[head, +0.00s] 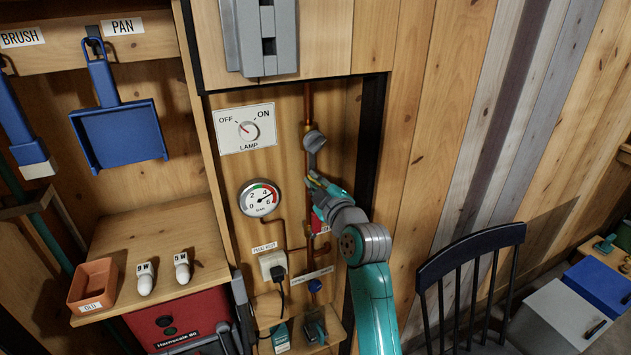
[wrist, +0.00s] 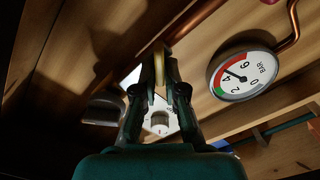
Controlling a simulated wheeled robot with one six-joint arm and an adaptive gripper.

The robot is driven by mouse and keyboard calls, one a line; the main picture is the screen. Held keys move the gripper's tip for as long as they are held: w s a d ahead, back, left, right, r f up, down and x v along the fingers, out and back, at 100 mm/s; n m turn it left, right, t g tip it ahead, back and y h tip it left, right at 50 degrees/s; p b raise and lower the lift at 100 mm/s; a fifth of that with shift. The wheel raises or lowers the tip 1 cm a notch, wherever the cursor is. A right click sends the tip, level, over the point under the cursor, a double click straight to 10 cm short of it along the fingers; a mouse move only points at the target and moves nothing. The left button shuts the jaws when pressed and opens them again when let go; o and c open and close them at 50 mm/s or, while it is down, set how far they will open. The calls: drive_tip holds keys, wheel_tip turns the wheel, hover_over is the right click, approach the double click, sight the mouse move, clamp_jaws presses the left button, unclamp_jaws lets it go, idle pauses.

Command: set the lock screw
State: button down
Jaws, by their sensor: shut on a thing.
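My gripper (head: 314,183) is in front of the copper pipe, just below a grey round fitting with a short stem (head: 314,140). In the wrist view my gripper (wrist: 160,88) has its fingers close together on a narrow yellowish piece (wrist: 159,58). The fingers hide part of this piece, and I cannot tell whether it is the lock screw. A grey rounded part (wrist: 103,110) shows left of the fingers. I cannot make out the lock screw for certain in either view.
A pressure gauge (head: 260,198) is left of my gripper; it also shows in the wrist view (wrist: 243,75). The lamp switch plate (head: 232,143) is above it. A socket with a black plug (head: 272,266) is below. A dark chair (head: 470,265) stands at right.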

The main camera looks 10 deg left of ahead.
drive_tip(key=n, duration=0.6)
drive_tip(key=shift+s+a+f+n, duration=0.1)
drive_tip(key=shift+f+n, duration=0.2)
idle(0.4)
drive_tip(key=c, duration=1.3)
unclamp_jaws()
drive_tip(key=shift+o, duration=0.2)
drive_tip(key=v, duration=1.2)
